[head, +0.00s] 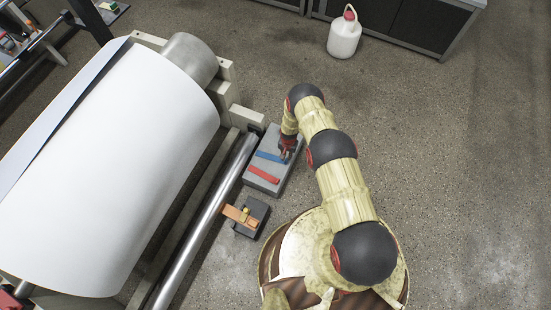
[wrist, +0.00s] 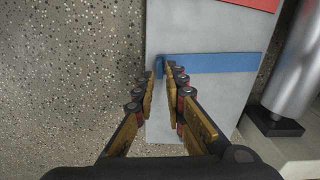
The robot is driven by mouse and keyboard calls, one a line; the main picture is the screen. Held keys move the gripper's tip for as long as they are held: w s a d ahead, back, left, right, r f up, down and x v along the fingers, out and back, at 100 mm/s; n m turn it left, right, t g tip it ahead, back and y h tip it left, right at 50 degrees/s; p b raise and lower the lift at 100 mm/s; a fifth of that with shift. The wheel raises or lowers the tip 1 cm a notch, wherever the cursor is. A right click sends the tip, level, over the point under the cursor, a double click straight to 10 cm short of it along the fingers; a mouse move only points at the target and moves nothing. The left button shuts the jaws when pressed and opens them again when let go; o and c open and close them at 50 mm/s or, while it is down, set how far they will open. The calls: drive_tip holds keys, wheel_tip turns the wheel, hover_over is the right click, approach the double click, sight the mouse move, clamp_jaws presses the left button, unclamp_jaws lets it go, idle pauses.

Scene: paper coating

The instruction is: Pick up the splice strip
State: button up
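A blue strip (head: 271,157) and a red strip (head: 263,174) lie on a grey slab (head: 285,178). I cannot tell which is the splice strip. In the wrist view the blue strip (wrist: 215,62) runs across the slab (wrist: 200,110), with a small upright blue tab (wrist: 159,66) at its left end. The red strip (wrist: 240,3) shows at the top edge. My gripper (wrist: 160,72) is partly open, its fingertips on either side of the tab, with gaps showing. In the head view my gripper (head: 287,152) is over the blue strip's right end.
A large white paper roll (head: 110,165) fills the left, with a long metal roller (head: 205,225) beside the slab. A dark block with an orange tool (head: 243,214) sits below the slab. A white jug (head: 344,35) stands on open floor at the top.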

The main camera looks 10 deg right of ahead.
wheel_tip(320, 180, down, 6)
drive_tip(key=b, duration=0.3)
drive_tip(key=shift+f, duration=0.1)
clamp_jaws()
